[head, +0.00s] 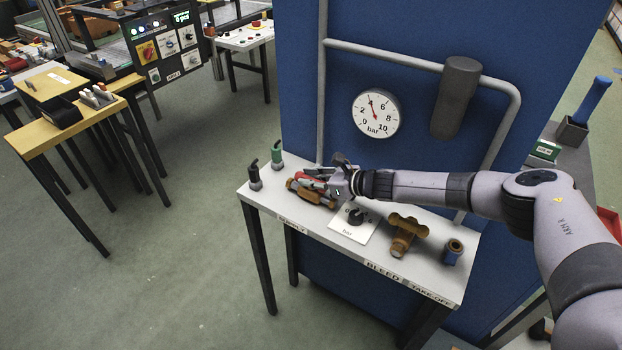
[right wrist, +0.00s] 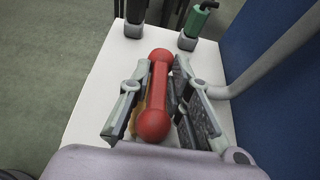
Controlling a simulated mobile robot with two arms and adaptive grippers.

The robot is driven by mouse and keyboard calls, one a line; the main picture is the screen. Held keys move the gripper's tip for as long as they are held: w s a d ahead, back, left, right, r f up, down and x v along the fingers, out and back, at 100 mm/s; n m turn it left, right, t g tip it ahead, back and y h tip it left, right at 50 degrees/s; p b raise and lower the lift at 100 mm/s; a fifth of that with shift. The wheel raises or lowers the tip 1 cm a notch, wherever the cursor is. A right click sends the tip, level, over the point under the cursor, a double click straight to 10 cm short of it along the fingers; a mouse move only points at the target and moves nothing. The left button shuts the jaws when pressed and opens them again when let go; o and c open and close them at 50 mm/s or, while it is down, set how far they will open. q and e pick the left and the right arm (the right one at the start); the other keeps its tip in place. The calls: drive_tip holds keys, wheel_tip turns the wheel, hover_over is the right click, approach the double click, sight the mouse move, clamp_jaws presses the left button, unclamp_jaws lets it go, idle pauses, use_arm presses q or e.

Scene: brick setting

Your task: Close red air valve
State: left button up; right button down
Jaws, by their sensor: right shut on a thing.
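The red air valve handle (right wrist: 159,92) is a bar with round ends in the right wrist view. It lies lengthwise between the two fingers of my right gripper (right wrist: 160,105), which is shut on it. In the head view my right gripper (head: 327,178) is at the left part of the white bench, over the brass-coloured valve body (head: 303,193). Only a little of the red handle (head: 301,178) shows there, as the gripper hides the rest. My left gripper is in neither view.
The white bench (head: 285,207) also carries a black knob (head: 356,216), a brass bleed valve (head: 405,233), a take-off fitting (head: 453,251), and black (head: 254,177) and green (head: 277,157) fittings. A blue panel with a gauge (head: 376,113) and grey pipe stands behind.

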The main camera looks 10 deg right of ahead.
drive_tip(key=shift+m+t+h, duration=0.4)
drive_tip(key=shift+m+t, duration=0.2)
idle(0.3)
drive_tip(key=shift+s+a+f+m+t+h+b, duration=0.1)
drive_tip(key=shift+m+t+h+b, duration=0.35)
drive_tip(key=shift+m+h, duration=0.35)
drive_tip(key=m+t+h, duration=0.1)
drive_tip(key=m+h, duration=0.1)
drive_tip(key=shift+h, duration=0.3)
drive_tip(key=m+h, duration=0.1)
drive_tip(key=m+h+p, duration=0.1)
drive_tip(key=m+h, duration=0.1)
drive_tip(key=m+t+h, duration=0.1)
drive_tip(key=m+h, duration=0.1)
drive_tip(key=shift+r+p, duration=0.3)
drive_tip(key=shift+p, duration=0.05)
drive_tip(key=m+h, duration=0.2)
drive_tip(key=h, duration=0.1)
drive_tip(key=shift+m+g+p, duration=0.25)
drive_tip(key=shift+m+p, duration=0.05)
drive_tip(key=shift+m, duration=0.1)
drive_tip(key=m+g+h, duration=0.1)
drive_tip(key=m+h, duration=0.1)
drive_tip(key=h, duration=0.1)
drive_tip(key=shift+f+b, duration=0.15)
drive_tip(key=shift+b, duration=0.2)
drive_tip(key=shift+m+g+h+b, duration=0.9)
drive_tip(key=shift+m+g+h, duration=0.3)
drive_tip(key=shift+m+h, duration=0.4)
